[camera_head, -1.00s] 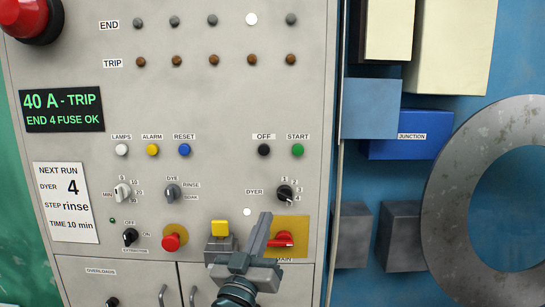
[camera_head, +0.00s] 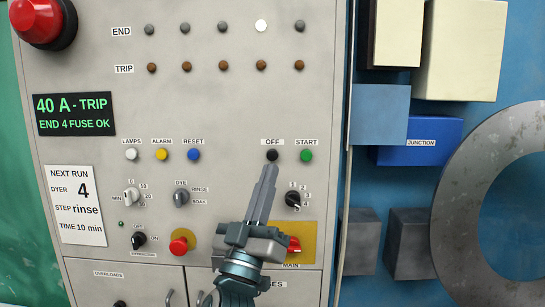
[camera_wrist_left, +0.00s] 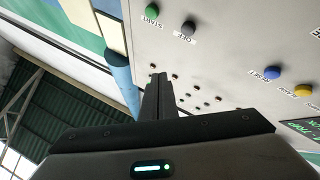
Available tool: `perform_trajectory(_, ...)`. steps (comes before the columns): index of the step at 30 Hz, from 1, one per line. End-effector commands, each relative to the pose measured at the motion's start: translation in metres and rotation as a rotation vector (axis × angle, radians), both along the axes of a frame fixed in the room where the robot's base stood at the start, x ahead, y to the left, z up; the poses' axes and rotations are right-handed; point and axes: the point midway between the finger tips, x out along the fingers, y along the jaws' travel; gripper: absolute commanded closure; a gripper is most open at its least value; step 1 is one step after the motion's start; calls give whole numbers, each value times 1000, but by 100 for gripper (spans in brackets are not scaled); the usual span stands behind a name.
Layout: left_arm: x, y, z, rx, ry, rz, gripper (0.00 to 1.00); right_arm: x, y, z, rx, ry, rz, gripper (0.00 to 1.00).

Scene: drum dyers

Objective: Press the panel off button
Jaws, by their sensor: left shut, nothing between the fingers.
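The black OFF button (camera_head: 272,155) sits on the grey control panel (camera_head: 225,110), just left of the green START button (camera_head: 306,155). My left gripper (camera_head: 268,170) is shut and empty, with its fingertips just below the OFF button in the head view. I cannot tell whether they touch the panel. In the left wrist view the OFF button (camera_wrist_left: 188,28) and START button (camera_wrist_left: 152,12) show beyond the shut fingers (camera_wrist_left: 158,78). My right gripper is not in view.
A DYER knob (camera_head: 293,199) is right of the fingers. A red MAIN switch (camera_head: 293,245) on a yellow plate is partly hidden behind my gripper. Blue RESET (camera_head: 193,155) and yellow ALARM (camera_head: 161,154) buttons are to the left. A blue junction box (camera_head: 420,142) stands right of the panel.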

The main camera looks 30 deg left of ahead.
Motion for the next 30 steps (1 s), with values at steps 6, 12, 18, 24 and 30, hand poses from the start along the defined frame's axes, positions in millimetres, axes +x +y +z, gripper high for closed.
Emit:
perform_trajectory(6, 8, 5, -1, 1, 1, 1, 100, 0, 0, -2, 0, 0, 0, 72)
perform_trajectory(12, 24, 15, -1, 2, 1, 2, 100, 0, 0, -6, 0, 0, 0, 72)
perform_trajectory(18, 44, 27, -1, 3, 2, 2, 100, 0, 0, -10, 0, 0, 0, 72)
perform_trajectory(24, 62, 38, -2, -1, 1, 2, 100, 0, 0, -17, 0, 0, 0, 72)
perform_trajectory(30, 72, 44, -1, 0, 0, 0, 100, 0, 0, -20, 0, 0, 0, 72)
